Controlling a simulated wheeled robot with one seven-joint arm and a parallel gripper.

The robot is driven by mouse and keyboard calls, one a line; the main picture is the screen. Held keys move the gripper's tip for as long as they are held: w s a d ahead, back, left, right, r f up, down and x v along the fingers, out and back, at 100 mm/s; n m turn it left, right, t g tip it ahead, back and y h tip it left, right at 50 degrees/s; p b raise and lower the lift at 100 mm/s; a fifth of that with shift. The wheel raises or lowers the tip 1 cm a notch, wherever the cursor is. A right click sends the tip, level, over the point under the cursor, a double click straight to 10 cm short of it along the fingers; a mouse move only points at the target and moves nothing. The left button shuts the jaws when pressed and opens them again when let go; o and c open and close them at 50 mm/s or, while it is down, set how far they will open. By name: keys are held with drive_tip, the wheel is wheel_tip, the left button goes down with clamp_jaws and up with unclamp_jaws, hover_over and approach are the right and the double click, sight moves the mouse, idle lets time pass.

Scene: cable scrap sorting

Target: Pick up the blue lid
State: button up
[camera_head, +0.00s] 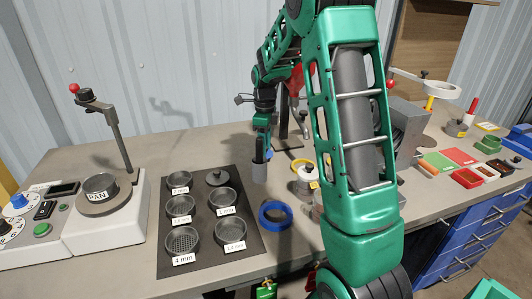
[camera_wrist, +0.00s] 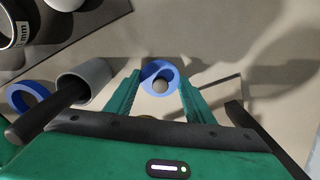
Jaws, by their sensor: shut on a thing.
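The blue lid (camera_wrist: 147,72) is between the fingertips of my gripper (camera_wrist: 160,88) in the wrist view. It is round, with a pale round spot near its middle, and both fingers press against its sides. In the head view my gripper (camera_head: 262,150) points down above the bench, and only a small bit of blue shows beside it. Whether the lid touches the bench is hard to tell.
A blue ring (camera_head: 263,216) lies on the bench; it also shows in the wrist view (camera_wrist: 16,92). A grey cylinder (camera_head: 260,173) with a dark rod is beside my gripper. A dark mat (camera_head: 205,203) with several sieves is left. A lidded pot (camera_head: 304,187) stands right.

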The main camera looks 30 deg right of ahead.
wheel_tip(320, 180, up, 3)
drive_tip(key=shift+f, duration=0.1)
drive_tip(key=w+a+r, duration=0.3)
drive_tip(key=a+r, duration=0.4)
drive_tip(key=a, duration=0.4)
wheel_tip(320, 180, up, 7)
drive_tip(key=a+f+n, duration=0.1)
drive_tip(key=f+n, duration=0.3)
drive_tip(key=n, duration=0.3)
drive_tip(key=w+a+f+n, duration=0.1)
drive_tip(key=a+f+n, duration=0.1)
drive_tip(key=f+n, duration=0.3)
drive_tip(key=w+a+f+n, duration=0.1)
drive_tip(key=f+n, duration=0.4)
drive_tip(key=n, duration=0.3)
drive_tip(key=shift+w+a+f+n, duration=0.25)
drive_tip(key=shift+a+n, duration=0.05)
drive_tip(key=shift+a, duration=0.05)
drive_tip(key=shift+a+f+n, duration=0.2)
drive_tip(key=shift+f+n, duration=0.3)
drive_tip(key=shift+n, duration=0.35)
drive_tip(key=shift+a+f+n, duration=0.15)
drive_tip(key=shift+f+n, duration=0.35)
drive_tip(key=shift+n, duration=0.35)
